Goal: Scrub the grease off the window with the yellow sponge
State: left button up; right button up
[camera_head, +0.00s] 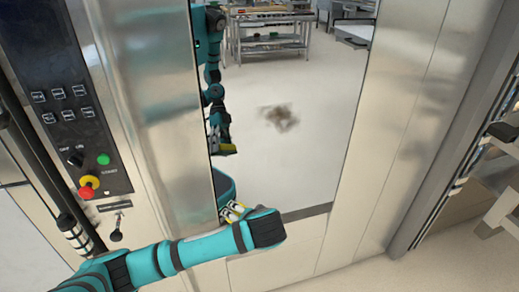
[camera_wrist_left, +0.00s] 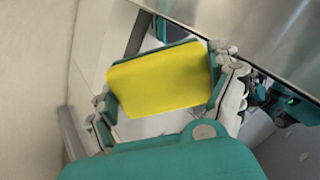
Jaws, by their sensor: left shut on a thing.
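The window (camera_head: 310,170) is a tall, mirror-like pane in the steel oven door in the head view. A brown grease smear (camera_head: 279,117) sits on its upper middle part. My left gripper (camera_head: 231,211) is at the lower left of the window, below and left of the smear; I cannot tell whether it touches the pane. In the left wrist view the yellow sponge (camera_wrist_left: 162,80) is held between both fingers of my left gripper, with its broad yellow face showing. The head view mostly hides the sponge, but its reflection shows in the pane. My right gripper is not in view.
A dark control panel (camera_head: 65,95) with knobs, a green button and a red and yellow stop button (camera_head: 88,186) is left of the door. A steel frame (camera_head: 410,130) borders the window on the right. The pane around the smear looks clear.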

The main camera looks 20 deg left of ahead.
pick_arm(q)
jog(key=w+r+m+t+y, duration=0.1)
jog(key=w+r+t+y, duration=0.1)
jog(key=w+r+t, duration=0.4)
jog(key=t+y, duration=0.2)
jog(key=y, duration=0.1)
send_near(256, 128)
jog(key=shift+b+x, duration=0.6)
jog(key=shift+x, duration=2)
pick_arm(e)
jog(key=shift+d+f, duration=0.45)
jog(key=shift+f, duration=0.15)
pick_arm(q)
jog(key=shift+s+a, duration=0.1)
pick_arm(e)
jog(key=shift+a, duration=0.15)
pick_arm(q)
jog(key=shift+b+x, duration=0.6)
jog(key=shift+x, duration=0.35)
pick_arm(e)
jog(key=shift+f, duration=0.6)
